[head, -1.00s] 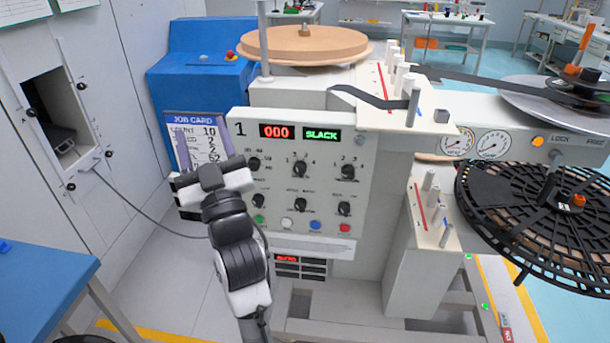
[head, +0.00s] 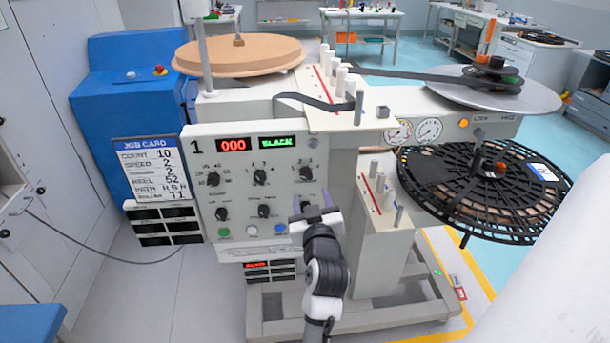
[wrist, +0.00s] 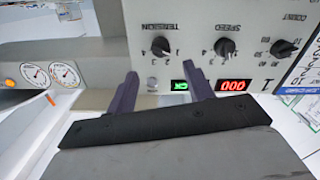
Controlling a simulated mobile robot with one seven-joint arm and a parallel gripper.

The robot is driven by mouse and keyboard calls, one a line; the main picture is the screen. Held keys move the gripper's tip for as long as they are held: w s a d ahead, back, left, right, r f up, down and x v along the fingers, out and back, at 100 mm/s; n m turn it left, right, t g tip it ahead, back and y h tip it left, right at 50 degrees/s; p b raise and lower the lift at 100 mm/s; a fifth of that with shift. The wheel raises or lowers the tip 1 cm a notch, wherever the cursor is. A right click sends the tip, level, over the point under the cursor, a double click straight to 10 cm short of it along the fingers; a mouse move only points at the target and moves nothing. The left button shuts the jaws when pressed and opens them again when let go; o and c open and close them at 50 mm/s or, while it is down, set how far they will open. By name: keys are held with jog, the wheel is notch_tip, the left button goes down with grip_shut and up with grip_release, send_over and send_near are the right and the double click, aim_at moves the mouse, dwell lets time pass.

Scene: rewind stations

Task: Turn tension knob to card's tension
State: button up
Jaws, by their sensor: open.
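The tension knob (head: 306,173) is the black top-right knob on the pale control panel (head: 250,150). In the wrist view, which is upside down, the tension knob (wrist: 160,46) sits under the word TENSION; its exact setting is too small to read. My gripper (head: 312,200) is open and empty, its purple fingers in front of the panel's lower right, below the tension knob in the picture. In the wrist view my gripper (wrist: 160,77) points toward the knob, apart from it. The job card (head: 150,165) hangs left of the panel; its third line appears to read 2.
Speed knob (head: 260,177) and count knob (head: 213,180) lie left of the tension knob. The displays read 000 and SLACK. A roller block (head: 372,240) stands right of the panel, with a black reel (head: 490,195) beyond.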

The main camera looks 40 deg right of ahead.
aim_at(306, 177)
jog(key=p+x, duration=0.2)
jog(key=x, duration=0.6)
jog(key=shift+w, duration=0.2)
jog(key=c, duration=1)
